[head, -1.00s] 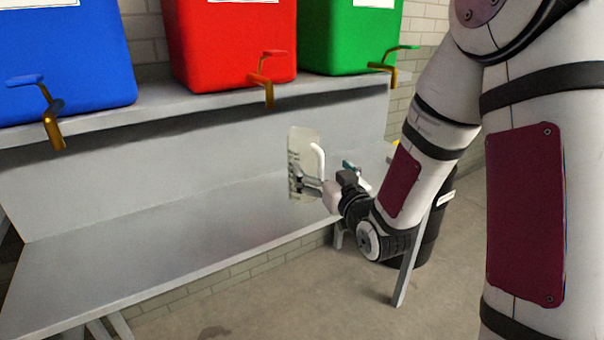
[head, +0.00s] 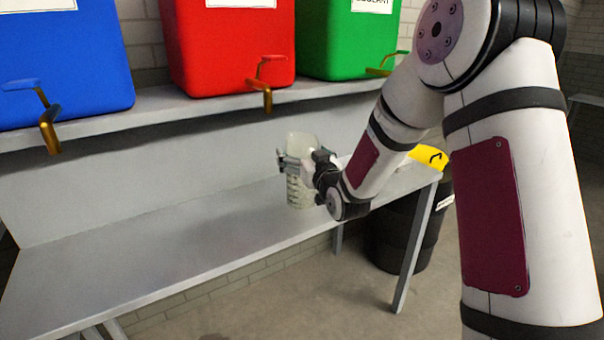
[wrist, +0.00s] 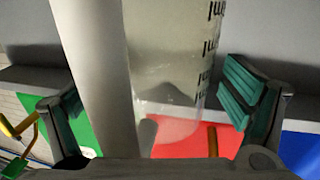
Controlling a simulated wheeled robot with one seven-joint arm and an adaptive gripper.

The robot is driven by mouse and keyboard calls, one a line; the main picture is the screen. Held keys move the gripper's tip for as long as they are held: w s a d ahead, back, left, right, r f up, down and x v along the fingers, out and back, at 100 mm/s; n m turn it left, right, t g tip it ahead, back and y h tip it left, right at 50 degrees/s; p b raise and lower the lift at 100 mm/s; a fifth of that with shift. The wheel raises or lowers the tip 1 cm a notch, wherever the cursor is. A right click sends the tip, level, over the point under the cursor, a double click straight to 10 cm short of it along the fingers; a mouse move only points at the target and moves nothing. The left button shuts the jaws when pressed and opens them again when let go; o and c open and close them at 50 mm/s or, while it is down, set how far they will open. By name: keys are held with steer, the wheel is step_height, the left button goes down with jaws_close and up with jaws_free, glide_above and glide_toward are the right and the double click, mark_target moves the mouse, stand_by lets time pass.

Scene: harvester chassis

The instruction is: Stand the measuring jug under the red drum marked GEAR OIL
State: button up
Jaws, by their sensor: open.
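The measuring jug (head: 300,192) is clear with dark graduations and looks upright on the lower bench. It is below and slightly right of the brass tap (head: 267,92) of the red drum (head: 235,50). The drum's label is cut off and unreadable. My gripper (head: 303,160) is open around the jug's upper part. In the wrist view the jug's body (wrist: 165,65) and pale handle (wrist: 98,80) lie between the green-padded fingers of my gripper (wrist: 150,85), with gaps on both sides. The red drum (wrist: 190,143) shows behind.
A blue drum (head: 65,65) and a green drum (head: 345,45) flank the red one on the upper shelf (head: 160,105). The lower bench (head: 150,250) is clear to the left. A black barrel (head: 400,235) stands under its right end, near something yellow (head: 428,155).

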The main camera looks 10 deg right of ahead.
steer(key=shift+c, duration=0.4)
steer(key=c, duration=1.8)
